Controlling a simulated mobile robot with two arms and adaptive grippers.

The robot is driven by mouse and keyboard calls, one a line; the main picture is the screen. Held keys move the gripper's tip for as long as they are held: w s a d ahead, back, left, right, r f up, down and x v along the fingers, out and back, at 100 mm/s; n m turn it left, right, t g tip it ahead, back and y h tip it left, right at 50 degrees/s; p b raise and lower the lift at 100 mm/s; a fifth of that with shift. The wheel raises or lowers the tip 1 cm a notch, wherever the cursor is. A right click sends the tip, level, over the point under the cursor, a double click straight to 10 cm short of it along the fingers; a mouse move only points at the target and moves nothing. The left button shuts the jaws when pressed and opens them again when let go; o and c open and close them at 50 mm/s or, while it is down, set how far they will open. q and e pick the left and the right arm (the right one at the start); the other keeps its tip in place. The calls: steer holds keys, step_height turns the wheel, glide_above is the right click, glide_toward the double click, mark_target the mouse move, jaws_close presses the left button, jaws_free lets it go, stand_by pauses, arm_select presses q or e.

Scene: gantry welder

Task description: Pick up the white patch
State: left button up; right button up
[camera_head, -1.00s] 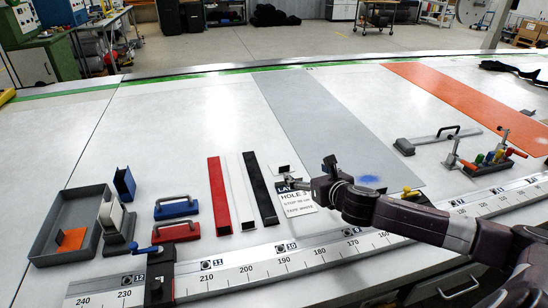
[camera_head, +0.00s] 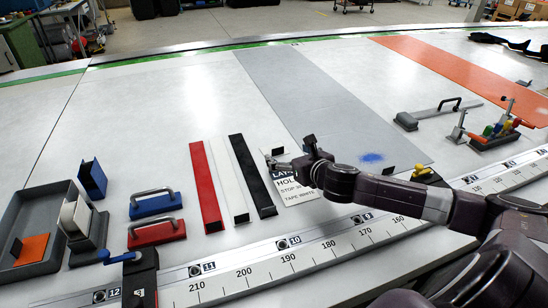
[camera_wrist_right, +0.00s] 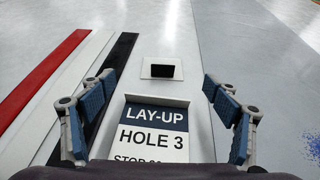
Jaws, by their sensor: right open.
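A small white square with a dark square middle (camera_wrist_right: 162,69) lies on the pale table in the right wrist view, just beyond the lay-up card; it may be the white patch, but I cannot tell for sure. My right gripper (camera_wrist_right: 158,80) is open, its fingers wide on either side of the square and nothing between them held. In the head view my right gripper (camera_head: 291,151) is low over the far end of the card (camera_head: 297,190), which reads LAY-UP HOLE 3. The arm hides part of the card. My left gripper is out of view.
Red (camera_head: 206,185), white (camera_head: 229,180) and black (camera_head: 253,175) bars lie left of my right gripper. A grey tray (camera_head: 62,190) with an orange piece (camera_head: 32,248), a white roll (camera_head: 75,215) and handled blocks stand further left. A ruler rail (camera_head: 270,258) runs along the front.

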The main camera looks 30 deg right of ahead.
mark_target(278, 152)
step_height(278, 152, down, 2)
steer(key=shift+w+f+b, duration=0.1)
steer(key=shift+b, duration=0.45)
steer(key=shift+x, duration=0.95)
steer(key=shift+d+p+x, duration=0.15)
steer(key=shift+p+x, duration=0.25)
steer(key=shift+x, duration=1.05)
steer(key=shift+d+p+x, duration=0.1)
steer(key=shift+p+x, duration=0.25)
steer(key=shift+x, duration=1.1)
steer(key=c, duration=0.9)
